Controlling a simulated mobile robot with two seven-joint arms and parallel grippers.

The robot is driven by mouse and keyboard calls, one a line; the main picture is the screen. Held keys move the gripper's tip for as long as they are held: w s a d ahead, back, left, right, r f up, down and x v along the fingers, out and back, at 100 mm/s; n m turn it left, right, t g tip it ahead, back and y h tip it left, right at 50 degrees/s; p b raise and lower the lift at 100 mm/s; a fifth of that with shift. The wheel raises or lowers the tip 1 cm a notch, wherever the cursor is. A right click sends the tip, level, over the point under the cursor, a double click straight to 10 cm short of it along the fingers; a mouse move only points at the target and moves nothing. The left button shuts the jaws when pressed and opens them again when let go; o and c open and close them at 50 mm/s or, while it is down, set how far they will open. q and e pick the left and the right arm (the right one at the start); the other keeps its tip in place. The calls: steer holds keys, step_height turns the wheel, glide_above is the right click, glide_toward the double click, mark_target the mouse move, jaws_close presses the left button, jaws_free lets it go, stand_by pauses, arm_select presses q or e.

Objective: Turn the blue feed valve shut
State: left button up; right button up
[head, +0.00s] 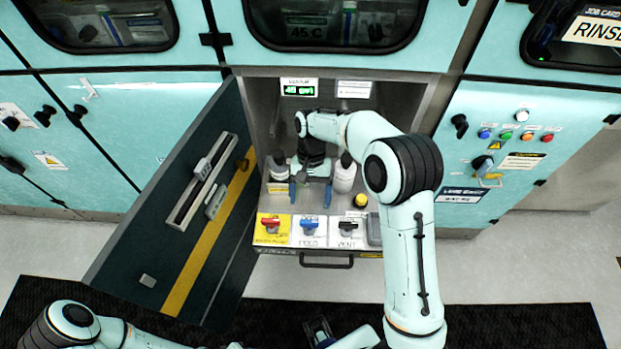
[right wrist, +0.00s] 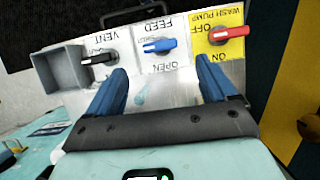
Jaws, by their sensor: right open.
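The blue feed valve (head: 309,226) is the middle control on the sloped panel at the front of the open cabinet. In the right wrist view its blue lever (right wrist: 160,45) lies crosswise on a white plate marked FEED and OPEN. My right gripper (head: 311,192) is above and behind the panel. Its blue fingers (right wrist: 162,76) are spread apart and empty, with the lever beyond their tips and not touched. My left gripper (head: 320,331) is partly seen at the bottom edge, away from the panel; its jaws are unclear.
The red wash pump switch (head: 270,224) and black vent valve (head: 347,227) flank the feed valve. A grey tray (right wrist: 62,70) adjoins the vent. A white bottle (head: 344,177) stands inside. The open cabinet door (head: 165,235) bounds the left; a drawer handle (head: 326,262) is below.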

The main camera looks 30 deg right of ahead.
arm_select(q)
steer(key=shift+w+r+p, duration=0.2)
steer(key=shift+r+p, duration=0.1)
steer(key=shift+r, duration=0.15)
arm_select(e)
steer(key=v, duration=0.5)
steer(key=shift+w+r, duration=0.1)
steer(key=shift+r, duration=0.05)
